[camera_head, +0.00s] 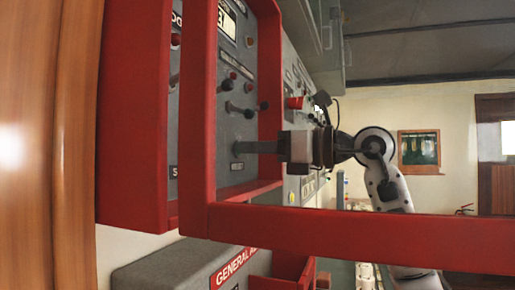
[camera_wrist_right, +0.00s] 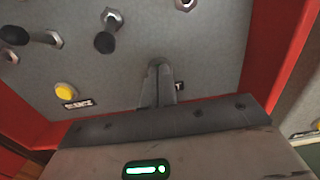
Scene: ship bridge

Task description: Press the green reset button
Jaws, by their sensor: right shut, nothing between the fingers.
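My right gripper (camera_head: 238,148) reaches in from the right in the head view, its fingers shut and pointing at the grey control panel (camera_head: 222,120). In the right wrist view the closed fingertips (camera_wrist_right: 160,70) meet the panel at a small metal collar, with part of a label beside them. I see no green button; whatever sits at that collar is hidden by the fingertips. I cannot tell whether anything there is pressed in. My left gripper is not in view.
A yellow button (camera_wrist_right: 66,92) with a label sits left of the fingers in the right wrist view. Black-knobbed levers (camera_wrist_right: 105,42) stick out above it. A red frame (camera_head: 197,100) borders the panel and a red bar (camera_head: 350,232) crosses in front of my arm.

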